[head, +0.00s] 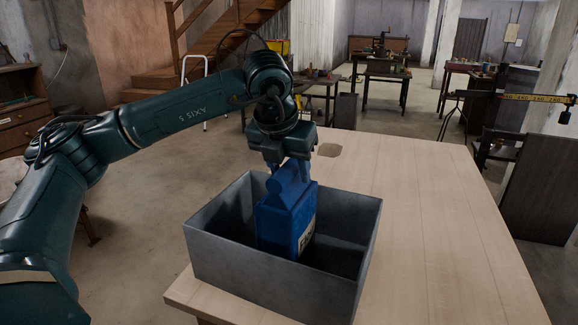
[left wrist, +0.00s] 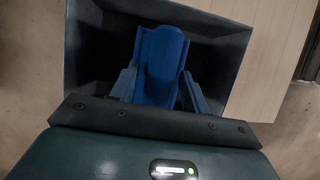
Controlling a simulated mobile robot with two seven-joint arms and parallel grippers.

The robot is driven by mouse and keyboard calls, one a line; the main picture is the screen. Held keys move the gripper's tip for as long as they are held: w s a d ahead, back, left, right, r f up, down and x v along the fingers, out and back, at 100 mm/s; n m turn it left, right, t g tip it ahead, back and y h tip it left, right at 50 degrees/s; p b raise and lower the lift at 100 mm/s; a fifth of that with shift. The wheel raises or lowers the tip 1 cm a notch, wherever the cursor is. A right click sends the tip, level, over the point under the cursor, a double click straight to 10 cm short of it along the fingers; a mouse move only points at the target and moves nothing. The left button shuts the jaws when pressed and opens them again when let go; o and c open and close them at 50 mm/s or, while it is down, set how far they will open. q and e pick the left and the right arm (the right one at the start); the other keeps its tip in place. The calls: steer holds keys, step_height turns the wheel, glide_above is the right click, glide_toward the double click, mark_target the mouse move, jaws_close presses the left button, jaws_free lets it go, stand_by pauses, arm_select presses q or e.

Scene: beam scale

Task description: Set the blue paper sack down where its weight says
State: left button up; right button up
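The blue paper sack (head: 284,222) stands upright inside an open grey box (head: 265,278) on the wooden table. A white label with dark print, partly cut off by the box wall, shows on its right face. My left gripper (head: 290,168) is above the box, pointing down, with its fingers at both sides of the sack's folded top. In the left wrist view the sack's top (left wrist: 160,65) lies between the two fingers (left wrist: 158,88). Whether the sack's base touches the box floor is hidden. My right gripper is not in view.
The pale wooden table (head: 430,220) is clear to the right of the box. A yellow marked beam (head: 530,98) with a dark hanging piece is at the far right. Workbenches and stairs stand behind.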

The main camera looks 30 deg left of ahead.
arm_select(q)
steer(key=shift+r, duration=0.1)
steer(key=shift+r, duration=0.25)
steer(key=v, duration=1.2)
steer(key=shift+p, duration=0.35)
steer(key=shift+w, duration=0.1)
